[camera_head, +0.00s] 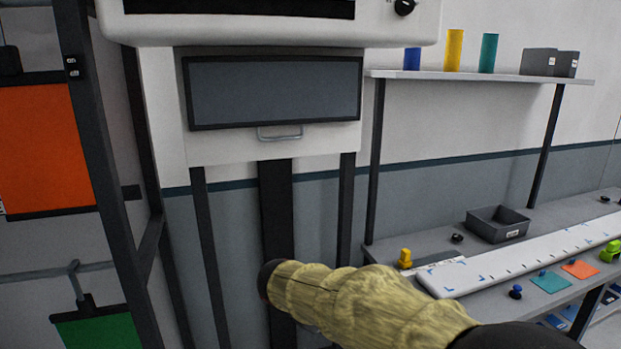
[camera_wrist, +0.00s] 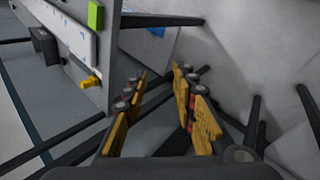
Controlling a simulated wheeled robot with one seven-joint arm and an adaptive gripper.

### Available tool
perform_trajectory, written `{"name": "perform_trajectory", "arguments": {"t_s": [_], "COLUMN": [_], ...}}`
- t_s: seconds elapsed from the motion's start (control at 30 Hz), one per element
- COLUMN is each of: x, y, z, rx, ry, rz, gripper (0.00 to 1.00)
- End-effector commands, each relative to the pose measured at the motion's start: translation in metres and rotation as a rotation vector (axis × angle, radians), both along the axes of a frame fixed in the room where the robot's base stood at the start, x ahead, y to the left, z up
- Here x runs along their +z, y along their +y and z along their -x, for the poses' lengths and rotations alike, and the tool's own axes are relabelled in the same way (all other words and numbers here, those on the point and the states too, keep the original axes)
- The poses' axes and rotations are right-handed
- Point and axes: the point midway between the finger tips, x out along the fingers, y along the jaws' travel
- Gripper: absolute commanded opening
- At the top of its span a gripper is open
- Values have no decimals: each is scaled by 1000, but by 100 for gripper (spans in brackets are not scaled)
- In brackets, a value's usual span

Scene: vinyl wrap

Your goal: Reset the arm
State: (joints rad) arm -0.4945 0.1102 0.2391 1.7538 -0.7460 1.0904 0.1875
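My arm (camera_head: 370,299), in a tan ribbed sleeve, reaches in from the lower right of the head view. It ends in a dark rounded part in front of the legs of a white machine (camera_head: 310,146). My gripper's fingers are hidden in that view. In the wrist view my gripper (camera_wrist: 160,82) shows two yellow-orange fingers standing well apart with nothing between them. The fingers touch no object that I can see.
A workbench (camera_head: 420,242) at right holds a long white board (camera_head: 520,254), a grey bin (camera_head: 497,224) and small coloured tools. A shelf (camera_head: 480,75) with coloured rolls hangs above it. A dark rack post (camera_head: 100,160) stands at left.

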Motion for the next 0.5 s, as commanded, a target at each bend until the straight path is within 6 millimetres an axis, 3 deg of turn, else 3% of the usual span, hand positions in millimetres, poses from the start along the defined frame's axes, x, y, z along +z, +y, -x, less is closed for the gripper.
{"name": "perform_trajectory", "arguments": {"t_s": [0.03, 0.2, 0.5], "x": [3, 1, 10], "y": [-13, -34, -57], "z": [27, 107, 220], "rx": [-28, -113, -308], "ry": [24, 76, 11], "rz": [-67, -289, -624], "gripper": [27, 27, 27]}}
